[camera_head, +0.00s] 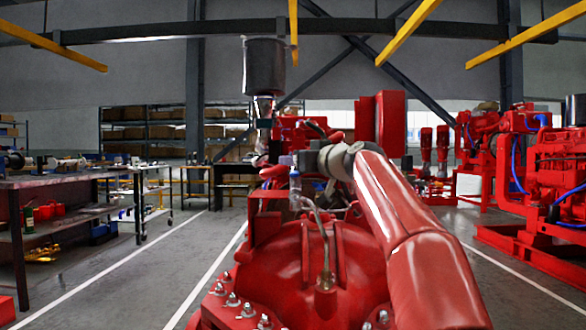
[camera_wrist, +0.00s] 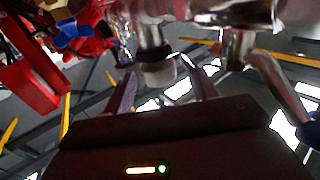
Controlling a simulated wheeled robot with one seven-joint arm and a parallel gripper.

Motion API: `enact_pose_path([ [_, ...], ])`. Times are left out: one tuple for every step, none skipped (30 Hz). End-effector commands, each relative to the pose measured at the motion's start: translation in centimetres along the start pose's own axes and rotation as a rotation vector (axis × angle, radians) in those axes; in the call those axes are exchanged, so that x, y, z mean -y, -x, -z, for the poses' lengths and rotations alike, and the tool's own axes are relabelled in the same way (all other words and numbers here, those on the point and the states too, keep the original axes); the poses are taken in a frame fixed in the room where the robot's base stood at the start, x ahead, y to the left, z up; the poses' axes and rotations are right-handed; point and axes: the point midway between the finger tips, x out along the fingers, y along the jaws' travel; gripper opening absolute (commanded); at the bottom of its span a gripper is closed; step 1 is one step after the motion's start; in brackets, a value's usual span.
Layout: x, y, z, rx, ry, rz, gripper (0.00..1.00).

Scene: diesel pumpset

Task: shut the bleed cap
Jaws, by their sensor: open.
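My gripper (camera_wrist: 158,68) shows in the wrist view with its two fingers apart. A pale, short cylinder (camera_wrist: 158,73), possibly the bleed cap, shows between the fingertips on a metal stem (camera_wrist: 150,36). I see space on both sides of it, and cannot tell whether either finger touches it or how far the cap is turned. In the head view I cannot make out my gripper for certain. A small pale fitting with a blue part (camera_head: 294,180) stands above the red pump casing (camera_head: 290,255), near a thin bent metal pipe (camera_head: 323,235).
Shiny metal pipework (camera_wrist: 220,14) crosses close above the fingers in the wrist view. Red machine parts (camera_wrist: 30,85) lie at the left there. In the head view a workbench (camera_head: 75,180) stands left and other red pumpsets (camera_head: 545,170) right. The floor (camera_head: 150,265) at left has clear room.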

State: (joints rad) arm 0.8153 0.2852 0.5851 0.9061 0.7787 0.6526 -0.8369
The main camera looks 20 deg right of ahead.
Motion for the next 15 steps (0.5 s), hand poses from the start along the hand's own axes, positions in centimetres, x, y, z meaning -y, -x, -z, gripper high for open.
enact_pose_path([
  [-0.1, 1.0, -0.5, -0.001, 0.003, -0.005, 0.58],
  [0.0, 1.5, -0.4, -0.001, 0.003, -0.004, 0.58],
  [-0.1, 2.1, -0.4, -0.001, 0.002, -0.005, 0.58],
  [-0.1, 2.5, -0.4, -0.001, 0.002, -0.004, 0.58],
  [-0.1, 2.8, -0.3, 0.000, 0.002, -0.003, 0.58],
  [-0.1, 3.2, -0.3, 0.000, 0.002, -0.004, 0.58],
  [-0.1, 3.4, -0.3, 0.000, 0.002, -0.003, 0.58],
  [-0.1, 3.6, -0.2, 0.000, 0.001, -0.002, 0.58],
  [0.0, 3.8, -0.2, 0.000, 0.001, -0.001, 0.58],
  [0.0, 3.8, -0.1, 0.000, 0.001, -0.001, 0.58],
  [0.0, 3.9, -0.1, 0.000, 0.001, 0.000, 0.58],
  [0.0, 3.9, -0.1, 0.000, 0.001, 0.000, 0.58],
  [0.0, 3.9, -0.1, 0.000, 0.001, 0.000, 0.58],
  [0.0, 3.9, 0.0, 0.000, 0.000, 0.000, 0.58],
  [0.0, 3.9, 0.0, 0.000, 0.000, 0.000, 0.58],
])
